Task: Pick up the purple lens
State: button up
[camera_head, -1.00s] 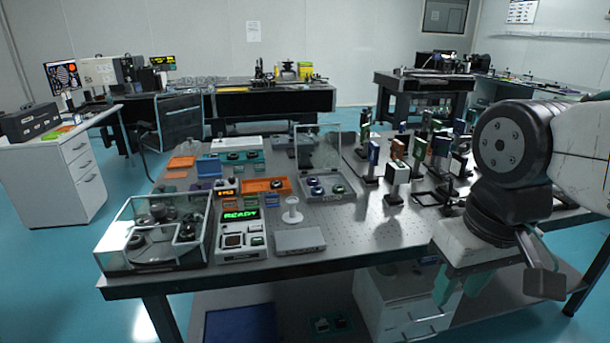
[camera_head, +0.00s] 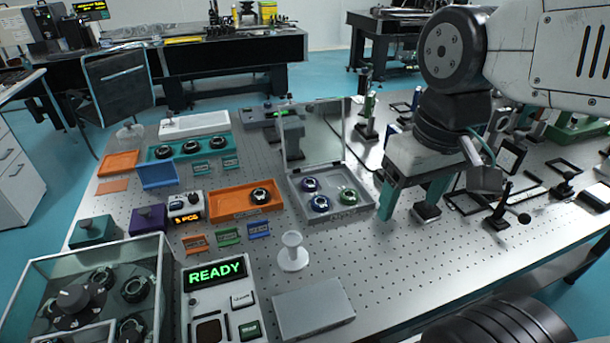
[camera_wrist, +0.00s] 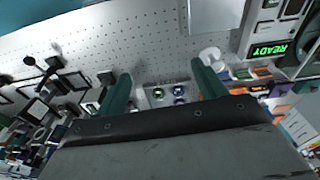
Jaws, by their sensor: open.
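An open grey case (camera_head: 355,212) with a clear raised lid holds three ringed lenses. The back-left lens (camera_head: 310,184) looks purple; the front one (camera_head: 320,204) looks bluer, and the right one (camera_head: 348,196) is green. My gripper (camera_head: 412,205) is open and empty, its two teal fingers pointing down to the right of the case and apart from it. In the wrist view, the small lenses show between and beyond the fingers (camera_wrist: 163,84), too small to tell their colours surely.
An orange tray (camera_head: 228,205) with a dark lens lies left of the case. A white stand (camera_head: 292,254), a grey box (camera_head: 312,308) and a READY device (camera_head: 218,295) are in front. The raised lid (camera_head: 322,130) stands behind the case. Posts and mounts crowd the right.

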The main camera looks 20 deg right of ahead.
jog(key=w+n, duration=0.3)
jog(key=w, duration=0.8)
jog(key=n+g, duration=0.1)
jog(key=n, duration=0.6)
send_near(310, 182)
jog(key=shift+s+a, duration=0.1)
jog(key=f, duration=0.7)
jog(key=shift+w+f, duration=0.15)
jog(key=shift+w, duration=0.1)
jog(key=shift+f, duration=0.6)
jog(key=c, duration=1.1)
